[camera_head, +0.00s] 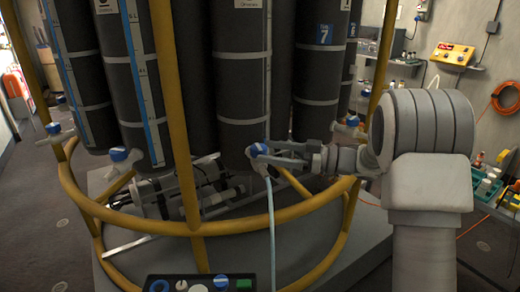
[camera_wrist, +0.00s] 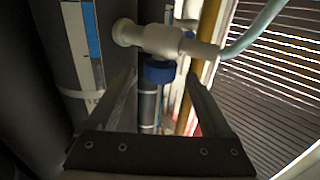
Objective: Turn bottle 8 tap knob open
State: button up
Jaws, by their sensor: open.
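A pale tap (camera_head: 257,163) with a blue knob (camera_head: 257,149) sits low on a dark grey bottle (camera_head: 238,75) at the centre of the head view. I cannot read this bottle's number. A pale hose (camera_head: 271,220) hangs from the tap. In the wrist view the tap body (camera_wrist: 160,40) is at the top, with the blue knob (camera_wrist: 159,72) below it. My gripper (camera_head: 268,153) is open at the tap. In the wrist view its two fingers (camera_wrist: 162,80) stand on either side of the knob, with gaps; I see no contact.
Yellow rails (camera_head: 180,130) ring the bottles, one upright crossing left of centre. A neighbouring bottle carries a blue label 7 (camera_head: 323,34). Other blue-knobbed taps (camera_head: 122,156) stick out around the ring. A control panel (camera_head: 201,284) lies at the bottom front. A bench (camera_head: 490,190) stands at right.

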jog(key=p+v, duration=0.1)
jog(key=v, duration=1.2)
jog(key=shift+d, duration=0.3)
